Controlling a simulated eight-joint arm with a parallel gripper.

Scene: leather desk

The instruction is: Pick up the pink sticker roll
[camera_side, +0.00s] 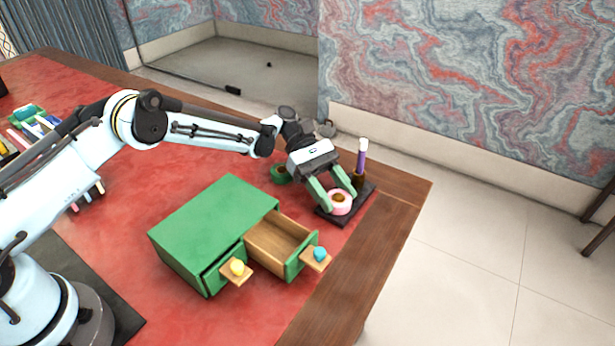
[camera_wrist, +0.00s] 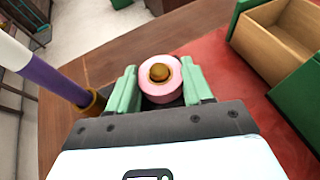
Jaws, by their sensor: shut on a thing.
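The pink sticker roll (camera_side: 341,203) sits on a dark base at the right part of the desk. In the wrist view the pink roll (camera_wrist: 162,86) is around a brown, round-topped peg (camera_wrist: 160,72). My gripper (camera_side: 334,196) has green fingers, one on each side of the roll. In the wrist view my gripper (camera_wrist: 160,88) is shut on the roll, which lies between the fingertips. The underside of the roll is hidden.
A purple and white stick (camera_side: 361,158) stands in a brown holder close beside my gripper. A green roll (camera_side: 280,174) lies behind. The desk edge is close on the right.

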